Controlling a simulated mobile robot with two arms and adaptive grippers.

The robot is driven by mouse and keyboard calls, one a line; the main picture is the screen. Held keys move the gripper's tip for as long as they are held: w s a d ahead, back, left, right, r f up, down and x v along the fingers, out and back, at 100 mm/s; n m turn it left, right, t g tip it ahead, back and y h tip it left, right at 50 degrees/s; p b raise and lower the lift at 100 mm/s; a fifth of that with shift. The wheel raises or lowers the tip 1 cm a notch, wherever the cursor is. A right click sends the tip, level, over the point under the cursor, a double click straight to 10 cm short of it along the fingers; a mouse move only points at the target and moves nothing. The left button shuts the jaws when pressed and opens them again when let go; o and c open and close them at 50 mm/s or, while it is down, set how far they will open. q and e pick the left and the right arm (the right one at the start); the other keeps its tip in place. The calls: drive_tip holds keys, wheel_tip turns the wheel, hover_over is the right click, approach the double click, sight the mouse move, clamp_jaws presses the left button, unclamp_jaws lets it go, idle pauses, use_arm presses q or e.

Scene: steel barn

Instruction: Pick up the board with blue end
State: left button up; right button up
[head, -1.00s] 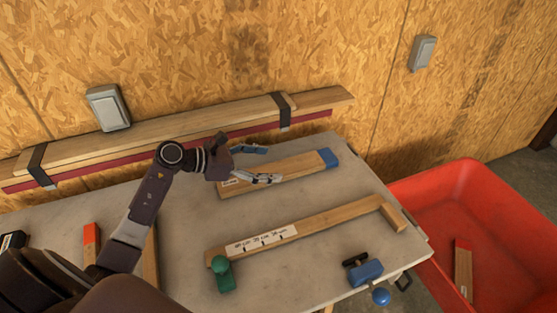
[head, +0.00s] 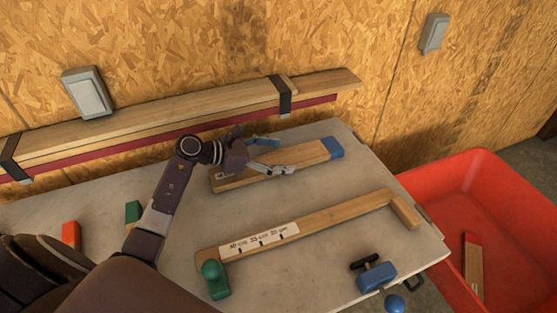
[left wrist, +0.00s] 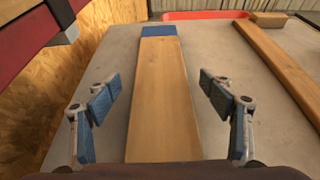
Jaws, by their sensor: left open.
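The board with blue end (head: 308,155) lies flat on the grey table, its blue tip (head: 336,148) toward the right. In the left wrist view the board (left wrist: 165,95) runs away from me, with the blue end (left wrist: 159,30) at the far side. My left gripper (head: 278,156) is open above the board's middle part. In the left wrist view its fingers (left wrist: 160,92) are spread, one on each side of the board, with gaps to both edges. The near end of the board is hidden by my wrist there. My right gripper is not in view.
A blue clamp (head: 375,276) sits at the table's front edge. A red bin (head: 440,200) holding a red-ended board (head: 473,265) stands right. Strapped planks (head: 180,125) line the wall.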

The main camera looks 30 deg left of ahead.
sight(293, 155)
use_arm(q)
drive_tip(key=shift+p+x, duration=0.45)
drive_tip(key=shift+x, duration=1.5)
drive_tip(key=c, duration=1.5)
drive_tip(key=shift+c, duration=0.3)
drive_tip(key=shift+r, duration=0.2)
